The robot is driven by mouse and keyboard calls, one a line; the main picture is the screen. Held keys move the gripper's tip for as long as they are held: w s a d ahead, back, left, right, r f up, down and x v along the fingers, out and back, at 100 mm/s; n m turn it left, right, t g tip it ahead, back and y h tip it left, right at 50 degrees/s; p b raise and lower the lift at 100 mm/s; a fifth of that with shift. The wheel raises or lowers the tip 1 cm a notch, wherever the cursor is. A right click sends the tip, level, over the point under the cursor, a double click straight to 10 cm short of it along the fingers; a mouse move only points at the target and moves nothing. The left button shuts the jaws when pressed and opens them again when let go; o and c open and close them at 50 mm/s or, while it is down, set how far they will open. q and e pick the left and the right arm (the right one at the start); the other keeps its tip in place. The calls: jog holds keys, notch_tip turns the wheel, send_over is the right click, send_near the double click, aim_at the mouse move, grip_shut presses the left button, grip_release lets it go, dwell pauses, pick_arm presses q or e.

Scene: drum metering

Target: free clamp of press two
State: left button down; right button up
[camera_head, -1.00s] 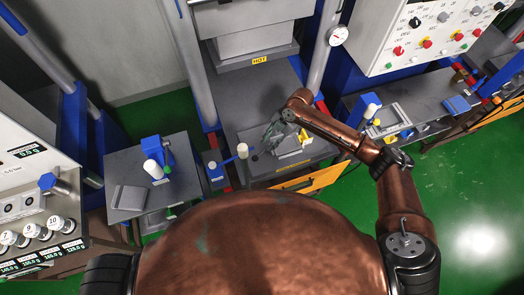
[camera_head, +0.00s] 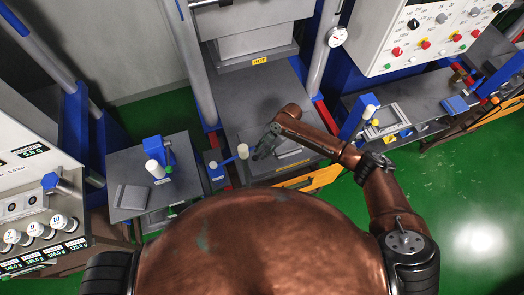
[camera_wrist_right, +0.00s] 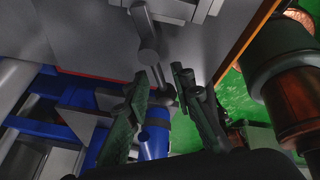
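The middle press (camera_head: 259,61), with a yellow HOT label, stands ahead; I take it as press two. My right gripper (camera_head: 262,152) is low over the bed, just right of the knob. In the right wrist view its two fingers (camera_wrist_right: 158,85) are apart. A grey rod with rounded ends (camera_wrist_right: 150,58) and a blue cylinder (camera_wrist_right: 155,137) show between or beyond them; contact cannot be told. My left gripper is not in view.
A grey side table (camera_head: 130,197) with a blue clamp (camera_head: 158,155) stands at left. Another grey bench (camera_head: 421,98) with a blue clamp (camera_head: 355,116) stands at right. Steel columns (camera_head: 194,65) flank the press.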

grip_shut()
dwell(0.6)
